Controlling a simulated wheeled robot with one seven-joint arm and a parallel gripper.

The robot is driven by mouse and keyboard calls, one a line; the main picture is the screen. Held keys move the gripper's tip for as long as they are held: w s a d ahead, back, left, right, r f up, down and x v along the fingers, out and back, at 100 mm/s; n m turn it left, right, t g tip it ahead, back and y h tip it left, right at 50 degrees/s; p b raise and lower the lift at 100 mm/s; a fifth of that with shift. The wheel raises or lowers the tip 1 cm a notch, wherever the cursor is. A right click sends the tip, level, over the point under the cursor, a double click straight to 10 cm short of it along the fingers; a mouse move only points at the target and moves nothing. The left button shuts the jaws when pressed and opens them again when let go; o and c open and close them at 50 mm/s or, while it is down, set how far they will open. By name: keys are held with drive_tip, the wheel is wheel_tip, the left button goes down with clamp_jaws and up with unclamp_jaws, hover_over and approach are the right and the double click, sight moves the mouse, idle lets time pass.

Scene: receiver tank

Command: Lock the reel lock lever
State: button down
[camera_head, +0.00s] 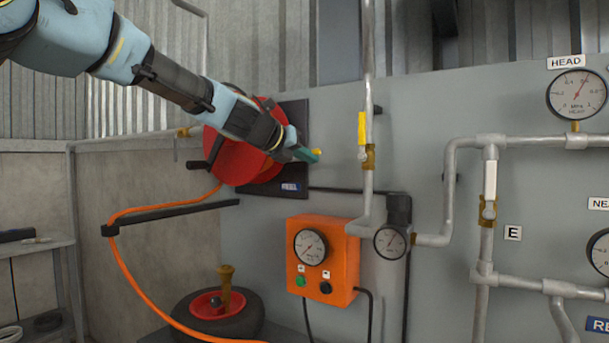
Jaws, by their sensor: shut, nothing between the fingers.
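The rest of the lever cannot be made out. A black handle (198,165) sticks out at the reel's left side.
A vertical pipe with a yellow-handled valve (362,130) stands right of my gripper. An orange control box (322,262) is below. An orange hose (125,270) runs past a black bar (170,215) at the left. A wheel (190,316) lies at the bottom.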

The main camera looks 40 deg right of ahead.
drive_tip(key=shift+r+n+p, duration=0.3)
drive_tip(key=shift+r+p, duration=0.15)
drive_tip(key=shift+r, duration=0.15)
drive_tip(key=shift+w, duration=0.1)
idle(0.3)
